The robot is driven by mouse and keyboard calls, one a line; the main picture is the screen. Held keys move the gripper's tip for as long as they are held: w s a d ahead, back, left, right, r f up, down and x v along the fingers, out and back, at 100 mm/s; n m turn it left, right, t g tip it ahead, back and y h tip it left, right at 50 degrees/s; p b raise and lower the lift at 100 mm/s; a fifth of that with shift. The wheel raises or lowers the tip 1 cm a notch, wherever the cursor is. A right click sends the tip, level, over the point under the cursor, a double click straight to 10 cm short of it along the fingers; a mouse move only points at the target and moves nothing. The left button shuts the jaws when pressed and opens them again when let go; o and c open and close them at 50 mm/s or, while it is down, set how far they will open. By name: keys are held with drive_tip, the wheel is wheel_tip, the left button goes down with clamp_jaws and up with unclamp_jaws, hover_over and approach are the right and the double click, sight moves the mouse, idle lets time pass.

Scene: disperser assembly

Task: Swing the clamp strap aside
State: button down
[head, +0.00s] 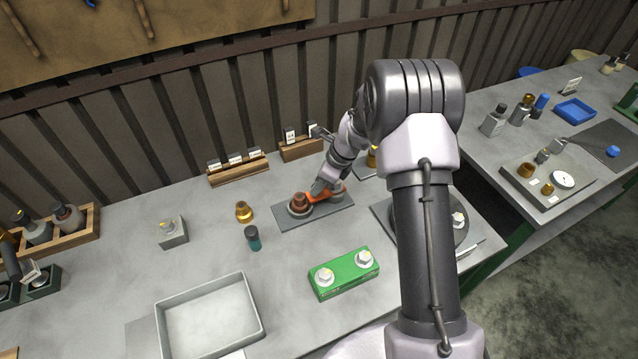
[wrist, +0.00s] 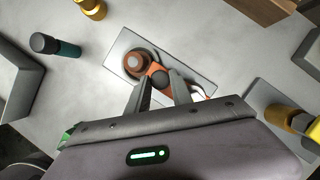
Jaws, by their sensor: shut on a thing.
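The orange clamp strap (head: 321,196) lies on a flat grey plate (head: 290,217) in the middle of the bench. A round copper-brown part (head: 298,202) stands at the strap's left end, on the same plate. In the wrist view the strap (wrist: 158,72) runs from beside the brown part (wrist: 136,63) to between my fingers. My gripper (wrist: 162,88) is shut on the strap, one finger on each side. The gripper (head: 320,187) comes down from the upper right in the head view. The strap's right part is partly hidden by the fingers and gripper body.
A green block with two bolts (head: 344,274) lies in front. A wooden label rack (head: 238,169) stands behind. An empty grey tray (head: 209,317) is at front left.

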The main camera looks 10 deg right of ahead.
drive_tip(key=s+n, duration=0.1)
drive_tip(key=n, duration=0.1)
drive_tip(key=d+n+g+p, duration=0.1)
drive_tip(key=n, duration=0.1)
drive_tip(key=shift+s+r+y, duration=0.1)
drive_tip(key=shift+s+y, duration=0.3)
drive_tip(key=n, duration=0.1)
drive_tip(key=s+d+n+g, duration=0.1)
drive_tip(key=n, duration=0.1)
drive_tip(key=shift+p, duration=0.4)
drive_tip(key=n+g, duration=0.1)
drive_tip(key=d+n+p, duration=0.1)
drive_tip(key=n, duration=0.1)
drive_tip(key=shift+s+d+g, duration=0.2)
drive_tip(key=shift+s+g, duration=0.2)
drive_tip(key=shift+s+d+n+g+h+p, duration=0.1)
drive_tip(key=shift+d+n+g+h+p, duration=0.25)
drive_tip(key=shift+n, duration=0.65)
drive_tip(key=shift+s+d+n+g+h, duration=0.1)
drive_tip(key=shift+d+n+g, duration=0.3)
drive_tip(key=shift+n, duration=0.6)
drive_tip(key=shift+d, duration=0.15)
drive_tip(key=c, duration=1.1)
unclamp_jaws()
drive_tip(key=shift+c, duration=0.2)
